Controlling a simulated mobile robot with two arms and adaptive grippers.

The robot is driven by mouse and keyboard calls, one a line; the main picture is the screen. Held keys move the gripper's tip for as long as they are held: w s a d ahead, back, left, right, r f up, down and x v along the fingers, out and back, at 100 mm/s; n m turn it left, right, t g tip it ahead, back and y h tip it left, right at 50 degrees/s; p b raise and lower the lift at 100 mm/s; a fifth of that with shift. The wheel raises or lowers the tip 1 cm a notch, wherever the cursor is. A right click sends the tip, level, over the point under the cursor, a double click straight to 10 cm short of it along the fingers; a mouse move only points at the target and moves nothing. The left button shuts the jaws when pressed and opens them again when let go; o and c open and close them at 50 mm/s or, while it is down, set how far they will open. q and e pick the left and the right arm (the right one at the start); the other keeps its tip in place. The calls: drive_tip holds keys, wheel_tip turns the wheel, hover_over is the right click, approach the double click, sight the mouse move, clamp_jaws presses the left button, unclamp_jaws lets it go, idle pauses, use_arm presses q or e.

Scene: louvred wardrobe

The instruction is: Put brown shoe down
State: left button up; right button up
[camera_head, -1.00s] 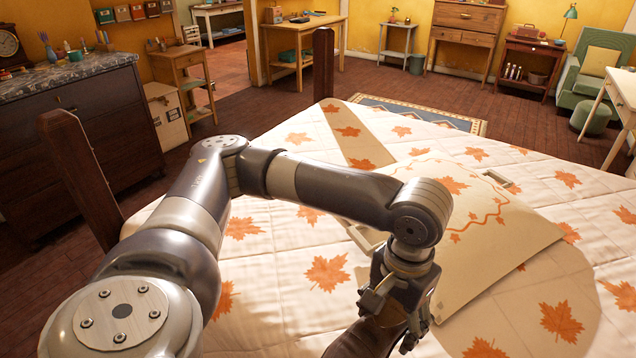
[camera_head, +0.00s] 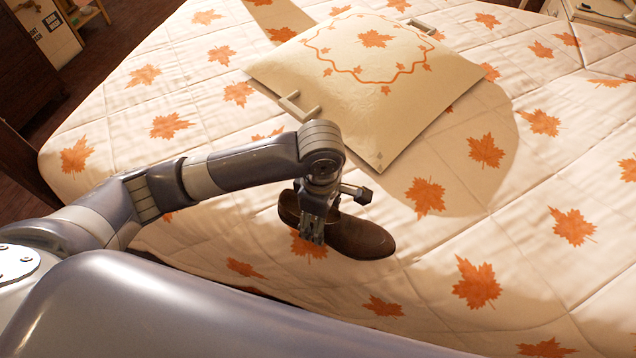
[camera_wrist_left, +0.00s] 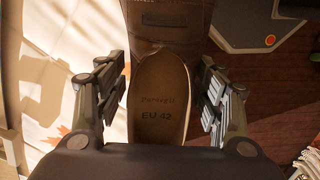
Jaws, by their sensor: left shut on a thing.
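A brown shoe (camera_head: 358,238) is held by my left gripper (camera_head: 312,232) over the near edge of the bed (camera_head: 250,215) in the head view. The shoe's toe points right and its opening is at the left. In the left wrist view, the fingers of my left gripper (camera_wrist_left: 165,100) are on both sides of the shoe's heel. The insole of the shoe (camera_wrist_left: 160,90) shows with "EU 42" printed on it. Whether the shoe touches the quilt cannot be told. My right gripper is not in view.
A cream pillow (camera_head: 370,70) with a leaf pattern lies on the bed behind the shoe. A small pale handle-shaped object (camera_head: 298,106) is at its left corner. The quilt is bare to the right. Dark wooden floor (camera_wrist_left: 270,90) shows in the left wrist view.

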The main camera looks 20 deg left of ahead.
use_arm(q)
drive_tip(key=shift+s+d+f+n, duration=0.1)
drive_tip(key=shift+d+f+n, duration=0.1)
drive_tip(key=shift+f+n, duration=0.2)
drive_tip(key=shift+a+f, duration=0.1)
hover_over(291, 187)
drive_tip(key=shift+f, duration=2.5)
drive_tip(key=o, duration=1.3)
drive_tip(key=shift+f, duration=0.1)
drive_tip(key=shift+c, duration=0.2)
